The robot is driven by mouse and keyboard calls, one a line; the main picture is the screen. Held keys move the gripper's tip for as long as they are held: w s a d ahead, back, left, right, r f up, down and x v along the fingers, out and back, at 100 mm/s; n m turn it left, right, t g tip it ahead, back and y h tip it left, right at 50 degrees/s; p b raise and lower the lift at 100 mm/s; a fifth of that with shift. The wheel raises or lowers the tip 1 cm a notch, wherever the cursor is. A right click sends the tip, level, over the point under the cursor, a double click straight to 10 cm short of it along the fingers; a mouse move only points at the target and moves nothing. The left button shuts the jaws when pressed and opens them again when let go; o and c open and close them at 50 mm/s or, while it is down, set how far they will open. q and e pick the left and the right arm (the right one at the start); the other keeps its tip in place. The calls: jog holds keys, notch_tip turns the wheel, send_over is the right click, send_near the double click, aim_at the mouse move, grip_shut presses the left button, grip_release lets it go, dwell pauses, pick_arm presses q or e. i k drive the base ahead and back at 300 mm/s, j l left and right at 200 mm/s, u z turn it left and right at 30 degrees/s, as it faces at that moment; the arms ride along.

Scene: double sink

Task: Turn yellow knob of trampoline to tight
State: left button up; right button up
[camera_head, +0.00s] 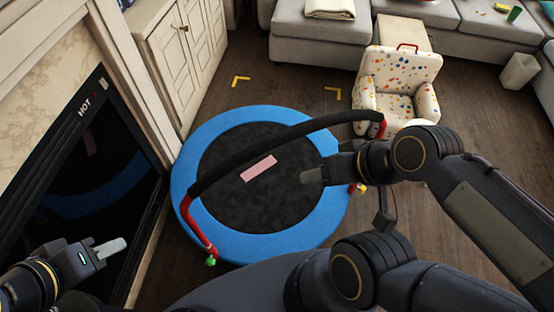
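The trampoline (224,245) has a blue rim and a black mat, with a curved black handlebar (270,140) on red posts. The yellow knob (362,188) is small and sits at the foot of the right red post, partly crowded by my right arm. A green knob (210,261) is at the foot of the left red post. My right gripper (313,175) is over the mat, left of the yellow knob and apart from it. My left gripper (112,247) is at the lower left, away from the trampoline. Both show edge-on, so their finger gaps cannot be seen.
A pink strip (259,168) lies on the mat. A dark glass panel marked HOT (95,150) stands close on the left. A spotted child's chair (398,85) stands behind my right arm. A grey sofa (315,45) is at the back. Wooden floor is free behind the trampoline.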

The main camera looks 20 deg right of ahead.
aim_at(362, 189)
jog(key=k+l, duration=0.15)
jog(key=i+l+z, duration=0.2)
jog(key=k+l+z, duration=0.15)
jog(key=l+z, duration=0.25)
jog(key=l, duration=0.25)
jog(key=l+z, duration=0.45)
jog(key=l, duration=0.15)
jog(key=i+l, duration=0.1)
jog(key=l, duration=0.15)
jog(key=i+l, duration=0.15)
jog(key=l, duration=0.15)
jog(key=i+u, duration=0.1)
jog(key=u, duration=0.35)
jog(key=l+u, duration=0.15)
jog(key=u, duration=0.3)
jog(key=i+l+u, duration=0.1)
jog(key=u, duration=0.4)
jog(key=k+j+u, duration=0.1)
jog(key=u, duration=0.15)
